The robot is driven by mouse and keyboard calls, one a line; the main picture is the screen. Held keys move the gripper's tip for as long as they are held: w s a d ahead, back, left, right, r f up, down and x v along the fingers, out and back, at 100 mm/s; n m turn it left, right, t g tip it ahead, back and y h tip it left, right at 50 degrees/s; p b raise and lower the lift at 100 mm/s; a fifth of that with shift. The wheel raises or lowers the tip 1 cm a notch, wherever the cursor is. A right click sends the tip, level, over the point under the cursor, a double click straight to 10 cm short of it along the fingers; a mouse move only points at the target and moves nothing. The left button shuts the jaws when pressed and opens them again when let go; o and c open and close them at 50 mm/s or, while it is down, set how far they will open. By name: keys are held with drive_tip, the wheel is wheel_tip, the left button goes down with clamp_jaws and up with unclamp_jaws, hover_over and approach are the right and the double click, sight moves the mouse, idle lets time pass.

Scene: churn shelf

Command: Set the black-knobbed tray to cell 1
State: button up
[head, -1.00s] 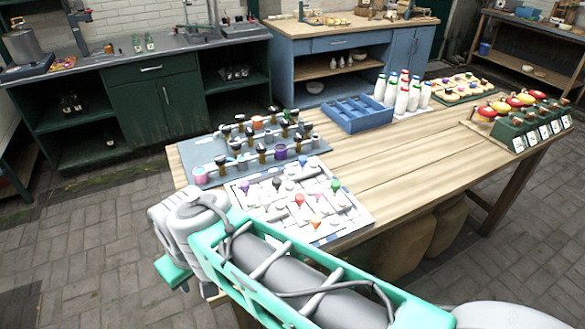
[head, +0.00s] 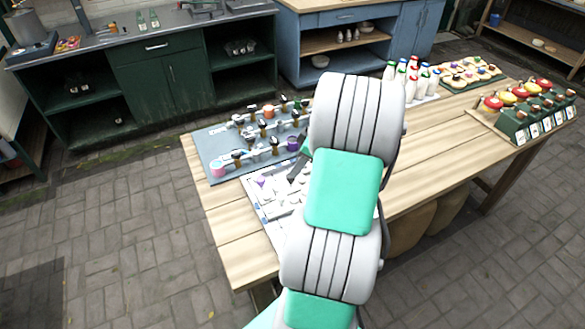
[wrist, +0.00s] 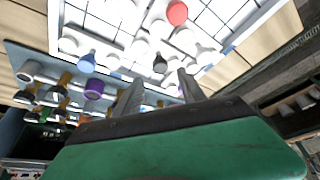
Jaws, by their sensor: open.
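The white board (head: 262,212) lies on the table and is partly hidden by my arm in the head view; it also shows in the wrist view (wrist: 205,20) with grid lines and white pieces. The black knob (wrist: 160,65) of the black-knobbed tray shows in the wrist view, just beyond my fingertips and roughly between them. My gripper (wrist: 160,80) is open, with its two grey fingers apart and nothing seen between them. The knob is hidden behind my arm in the head view. I cannot read cell numbers.
White bottles (head: 412,88) stand farther right. The table (head: 435,145) is clear at mid-right.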

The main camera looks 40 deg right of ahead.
sight(291, 182)
drive_tip(key=p+x, duration=0.1)
drive_tip(key=x, duration=0.4)
drive_tip(key=shift+w+a+f, duration=0.1)
drive_tip(key=shift+f, duration=0.3)
clamp_jaws()
idle(1.0)
